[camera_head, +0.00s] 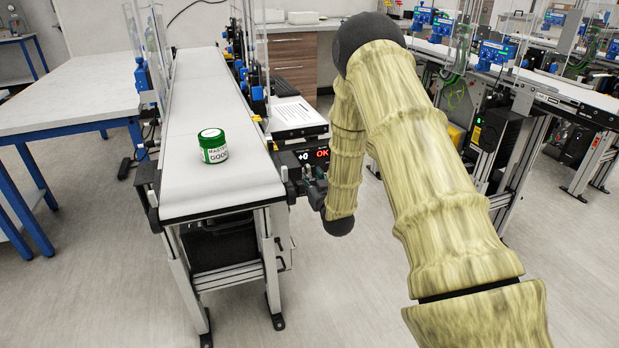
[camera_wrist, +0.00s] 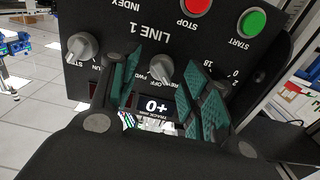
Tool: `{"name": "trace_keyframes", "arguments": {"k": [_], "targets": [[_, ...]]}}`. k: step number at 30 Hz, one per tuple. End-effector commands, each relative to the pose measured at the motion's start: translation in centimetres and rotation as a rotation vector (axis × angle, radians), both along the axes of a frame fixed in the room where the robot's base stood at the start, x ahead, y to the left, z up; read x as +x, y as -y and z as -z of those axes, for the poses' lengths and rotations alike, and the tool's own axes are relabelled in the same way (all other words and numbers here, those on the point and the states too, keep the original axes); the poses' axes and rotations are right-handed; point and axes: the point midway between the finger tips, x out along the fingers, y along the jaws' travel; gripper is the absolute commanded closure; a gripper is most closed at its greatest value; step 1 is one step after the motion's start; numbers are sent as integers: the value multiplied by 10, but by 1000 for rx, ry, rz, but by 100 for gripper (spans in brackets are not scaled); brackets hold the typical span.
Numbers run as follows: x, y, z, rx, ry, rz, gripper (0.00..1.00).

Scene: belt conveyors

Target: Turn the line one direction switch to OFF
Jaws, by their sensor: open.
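The line one direction switch (camera_wrist: 161,71) is a grey knob on a black panel marked LINE 1 in the wrist view. REV, OFF and FWD labels, seen upside down, lie around it and are partly covered. I cannot tell for sure which label its pointer faces. My gripper (camera_wrist: 166,93) is open, with one teal-padded finger to the left of the knob and the others to the right. It looks empty, and contact with the knob cannot be told. In the head view my gripper (camera_head: 316,190) is small beside the control box at the conveyor's near end.
In the wrist view, another grey knob (camera_wrist: 83,47), a red STOP button (camera_wrist: 196,6) and a green START button (camera_wrist: 252,21) share the panel. A small display (camera_wrist: 157,107) sits below the switch. In the head view, a green-lidded jar (camera_head: 213,146) stands on the conveyor belt (camera_head: 190,100).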

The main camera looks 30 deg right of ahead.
Motion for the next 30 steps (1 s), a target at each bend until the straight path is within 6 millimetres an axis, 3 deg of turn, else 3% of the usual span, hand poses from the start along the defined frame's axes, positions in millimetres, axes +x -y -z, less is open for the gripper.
{"name": "trace_keyframes", "arguments": {"k": [6, 14, 22, 30], "targets": [[12, 1, 0, -1, -1, -2, 53], [12, 2, 0, 0, -1, -2, 53], [12, 2, 0, -1, 0, -2, 99], [12, 2, 0, 19, 5, -1, 99]]}}
